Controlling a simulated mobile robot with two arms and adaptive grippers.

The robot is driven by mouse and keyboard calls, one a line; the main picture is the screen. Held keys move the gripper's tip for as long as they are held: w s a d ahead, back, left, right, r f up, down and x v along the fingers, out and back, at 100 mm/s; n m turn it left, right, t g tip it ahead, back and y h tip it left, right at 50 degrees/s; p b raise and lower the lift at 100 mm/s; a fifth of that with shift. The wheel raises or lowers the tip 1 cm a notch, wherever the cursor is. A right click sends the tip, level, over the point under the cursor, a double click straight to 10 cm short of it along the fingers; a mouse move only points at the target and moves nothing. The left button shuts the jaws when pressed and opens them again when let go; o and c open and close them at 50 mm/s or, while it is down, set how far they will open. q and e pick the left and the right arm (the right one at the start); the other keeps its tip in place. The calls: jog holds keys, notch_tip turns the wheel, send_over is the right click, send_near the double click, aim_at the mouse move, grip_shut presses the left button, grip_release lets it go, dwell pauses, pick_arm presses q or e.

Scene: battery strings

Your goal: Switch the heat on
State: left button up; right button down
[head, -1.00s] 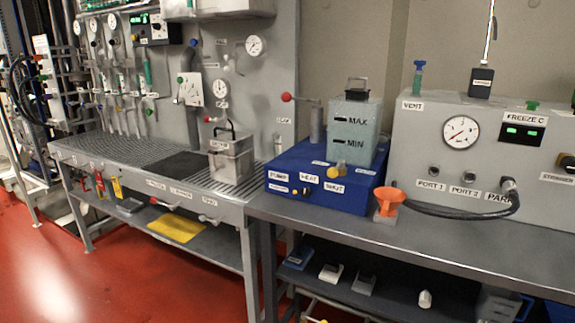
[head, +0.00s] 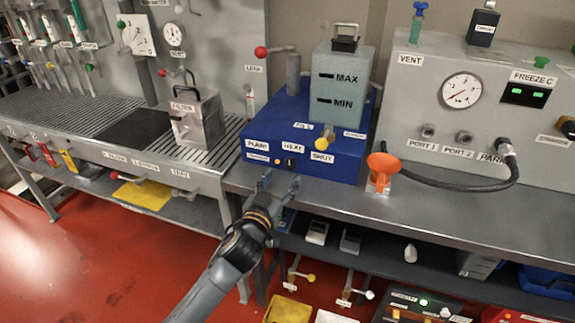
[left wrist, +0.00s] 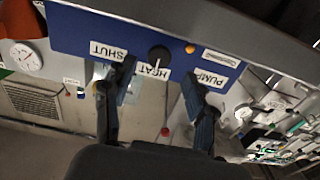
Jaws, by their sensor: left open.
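The blue unit (head: 320,135) on the bench carries the labels PUMP, HEAT and SHUT on its front. A small black knob (head: 290,161) sits just under the HEAT label (head: 293,147). In the left wrist view, upside down, the black knob (left wrist: 159,55) shows between the fingers, with the HEAT label (left wrist: 153,71) beside it. My left gripper (head: 280,182) is open and empty, just in front of and below the knob. In the left wrist view its two fingers (left wrist: 158,88) are apart, seemingly not touching the knob. The knob's exact setting is hard to read. My right gripper is not in view.
A small amber lamp (head: 278,161) is left of the knob. An orange funnel (head: 383,165) stands right of the unit. A tank (head: 340,90) marked MAX and MIN sits on top. The bench edge and lower shelf are beneath my arm.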

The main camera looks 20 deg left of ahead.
aim_at(289, 165)
pick_arm(q)
jog(key=shift+w+d, duration=0.15)
jog(key=shift+w, duration=2.65)
jog(key=c, duration=1.2)
